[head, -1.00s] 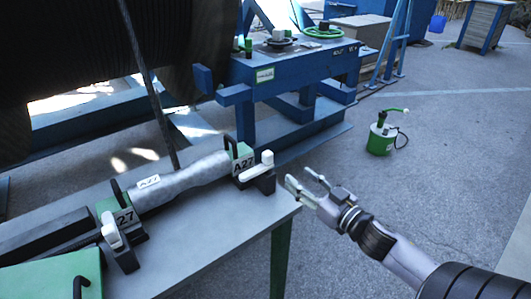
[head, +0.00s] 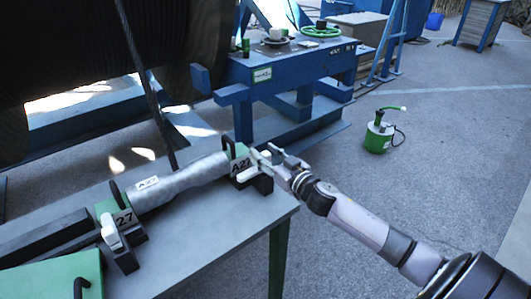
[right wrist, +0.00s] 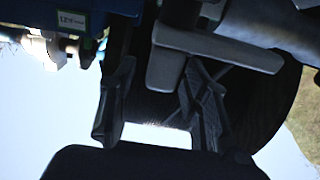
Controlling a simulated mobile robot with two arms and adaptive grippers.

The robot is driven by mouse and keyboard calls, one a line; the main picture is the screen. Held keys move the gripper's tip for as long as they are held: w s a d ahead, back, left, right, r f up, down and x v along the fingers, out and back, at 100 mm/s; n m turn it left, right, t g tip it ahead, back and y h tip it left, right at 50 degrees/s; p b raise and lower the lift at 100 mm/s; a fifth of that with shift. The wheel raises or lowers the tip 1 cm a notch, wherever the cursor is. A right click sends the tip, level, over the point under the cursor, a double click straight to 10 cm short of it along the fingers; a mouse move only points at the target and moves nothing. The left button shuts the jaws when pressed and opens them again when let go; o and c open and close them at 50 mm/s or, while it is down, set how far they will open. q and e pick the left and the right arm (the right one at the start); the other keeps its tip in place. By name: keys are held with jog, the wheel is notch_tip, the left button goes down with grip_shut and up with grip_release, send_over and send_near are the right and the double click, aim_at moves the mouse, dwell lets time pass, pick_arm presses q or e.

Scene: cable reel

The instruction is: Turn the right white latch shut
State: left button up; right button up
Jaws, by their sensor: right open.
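In the right wrist view the latch's pale L-shaped handle (right wrist: 215,46) shows in front of my right gripper (right wrist: 160,115). Its short arm lies between the two dark fingers in the picture; I cannot tell whether they touch. My left gripper is out of view.
The left white latch (head: 111,232) is on the other clamp. The grey-topped table (head: 215,235) ends just below my right gripper. A blue stand (head: 300,65) rises behind, and a green canister (head: 378,138) stands on the open floor at right.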

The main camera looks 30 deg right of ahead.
jog(key=shift+c, duration=0.4)
grip_shut()
dwell(0.6)
